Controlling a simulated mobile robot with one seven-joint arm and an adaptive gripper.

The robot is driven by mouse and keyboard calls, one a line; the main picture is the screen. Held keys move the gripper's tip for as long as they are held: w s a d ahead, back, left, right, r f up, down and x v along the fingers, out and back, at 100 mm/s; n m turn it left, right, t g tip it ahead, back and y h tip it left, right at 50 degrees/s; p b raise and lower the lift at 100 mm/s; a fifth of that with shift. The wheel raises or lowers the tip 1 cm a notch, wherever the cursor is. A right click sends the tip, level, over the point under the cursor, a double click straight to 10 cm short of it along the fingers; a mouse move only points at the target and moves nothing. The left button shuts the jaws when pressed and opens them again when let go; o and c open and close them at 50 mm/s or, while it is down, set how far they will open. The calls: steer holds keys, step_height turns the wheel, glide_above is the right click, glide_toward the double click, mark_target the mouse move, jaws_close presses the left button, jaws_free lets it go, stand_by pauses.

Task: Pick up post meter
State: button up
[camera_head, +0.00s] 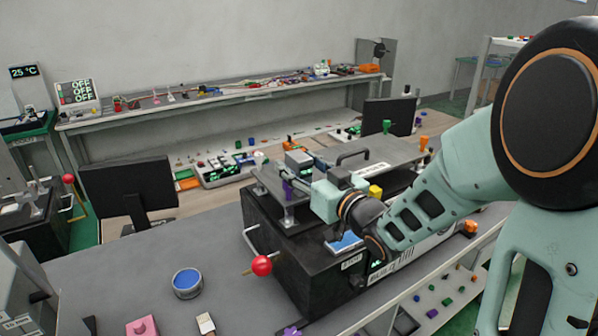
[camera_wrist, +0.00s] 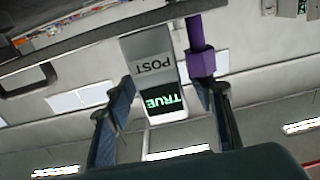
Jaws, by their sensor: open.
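The post meter (camera_wrist: 152,75) is a small grey block with a POST label and a green TRUE display, upside down in the wrist view. My gripper (camera_wrist: 167,90) is open, with one dark finger on each side of the meter's display end. I cannot tell whether either finger touches it. In the head view, my gripper (camera_head: 302,180) is over the left part of the raised metal plate on the black machine. A small grey block (camera_head: 298,160) by the fingers there appears to be the meter, partly hidden.
A purple post (camera_wrist: 200,60) stands close beside the meter, near the right finger. The black machine (camera_head: 290,262) has a red-knobbed lever (camera_head: 262,265) on its left side. A blue-topped round tin (camera_head: 187,282) sits on the bench.

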steer(key=p+x, duration=0.1)
steer(key=x, duration=0.4)
steer(key=shift+a+r, duration=0.15)
steer(key=shift+r, duration=0.05)
jaws_close()
steer(key=shift+r, duration=0.1)
stand_by(0.4)
